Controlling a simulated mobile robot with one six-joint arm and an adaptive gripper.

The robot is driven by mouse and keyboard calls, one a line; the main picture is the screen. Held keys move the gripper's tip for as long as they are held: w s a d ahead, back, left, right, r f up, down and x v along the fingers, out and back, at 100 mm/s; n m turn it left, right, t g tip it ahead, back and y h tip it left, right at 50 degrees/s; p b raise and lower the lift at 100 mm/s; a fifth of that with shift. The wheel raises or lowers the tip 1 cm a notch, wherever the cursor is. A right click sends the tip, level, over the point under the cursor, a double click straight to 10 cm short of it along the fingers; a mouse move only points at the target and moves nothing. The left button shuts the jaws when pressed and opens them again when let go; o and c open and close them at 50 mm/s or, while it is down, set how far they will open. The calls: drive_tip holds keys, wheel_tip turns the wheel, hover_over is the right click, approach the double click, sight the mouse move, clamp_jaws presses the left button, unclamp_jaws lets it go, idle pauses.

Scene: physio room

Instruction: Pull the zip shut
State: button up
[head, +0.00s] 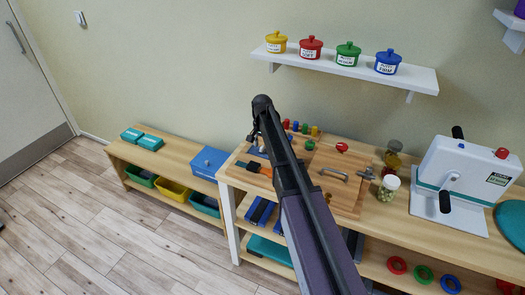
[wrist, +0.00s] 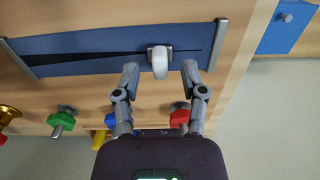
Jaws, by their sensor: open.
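A blue fabric strip (wrist: 100,45) with a zip is fixed across a wooden board, seen in the wrist view. A white pull tab (wrist: 160,62) sits on a grey slider near the middle of the zip. A dark gap (wrist: 85,55) runs to the left of the slider, and a thin dark line runs to its right. My gripper (wrist: 160,72) is open, with one finger on each side of the tab's lower end, apart from it. In the head view my arm hides most of the strip, and the gripper's fingers (head: 252,137) show only in part.
Coloured knobs, including a green one (wrist: 62,120) and a red one (wrist: 180,115), stand along the board's edge close to my fingers. A metal handle (head: 333,172), a jar (head: 388,188) and a white device (head: 465,180) stand to the right. A shelf (head: 345,68) with pots hangs above.

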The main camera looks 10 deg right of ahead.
drive_tip(key=shift+f+b, duration=0.35)
drive_tip(key=shift+f, duration=0.2)
clamp_jaws()
